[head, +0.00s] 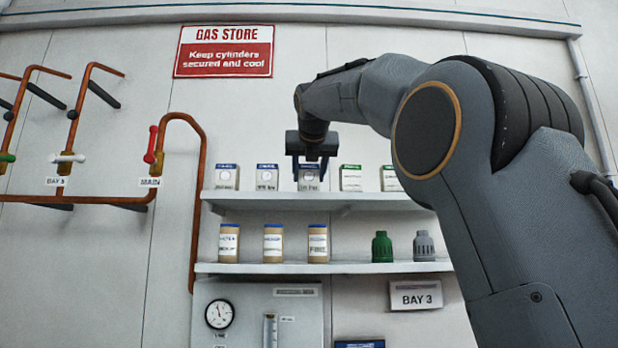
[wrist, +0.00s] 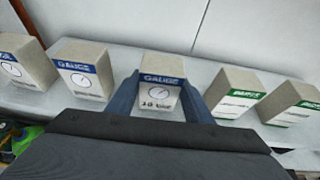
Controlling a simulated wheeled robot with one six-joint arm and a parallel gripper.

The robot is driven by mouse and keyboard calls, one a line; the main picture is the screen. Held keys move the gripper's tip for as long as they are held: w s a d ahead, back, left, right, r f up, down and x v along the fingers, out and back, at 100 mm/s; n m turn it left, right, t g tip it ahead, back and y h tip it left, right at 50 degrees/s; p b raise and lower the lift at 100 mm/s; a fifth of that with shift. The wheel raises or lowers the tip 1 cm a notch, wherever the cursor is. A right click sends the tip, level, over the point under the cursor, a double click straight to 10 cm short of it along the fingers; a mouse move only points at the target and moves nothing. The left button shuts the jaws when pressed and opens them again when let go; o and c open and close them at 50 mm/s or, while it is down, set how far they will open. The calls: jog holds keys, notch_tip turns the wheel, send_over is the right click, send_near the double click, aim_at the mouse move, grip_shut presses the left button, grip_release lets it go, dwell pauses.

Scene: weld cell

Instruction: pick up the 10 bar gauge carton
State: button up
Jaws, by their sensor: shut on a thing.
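The 10 bar gauge carton (wrist: 161,95) is a small grey-beige box with a blue "GAUGE" band, a dial drawing and a label that reads like "10 bar". It stands on the upper shelf, third from the left in the head view (head: 309,178). My gripper (wrist: 162,100) is shut on this carton, one finger on each side of it. In the head view my gripper (head: 309,172) reaches down to the carton from above, and its fingers hide part of the box. The carton appears upright and at shelf level; I cannot tell whether it touches the shelf.
Two blue-banded gauge cartons (head: 227,177) (head: 267,177) stand to the left, two green-banded cartons (head: 350,178) (head: 391,179) to the right. The upper shelf (head: 320,201) has gaps between boxes.

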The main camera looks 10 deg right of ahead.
jog(key=shift+r, duration=0.15)
jog(key=shift+s+r, duration=0.15)
jog(key=shift+r, duration=0.4)
notch_tip(320, 180, up, 4)
jog(key=shift+f, duration=0.25)
jog(key=shift+r, duration=0.9)
jog(key=shift+r, duration=0.1)
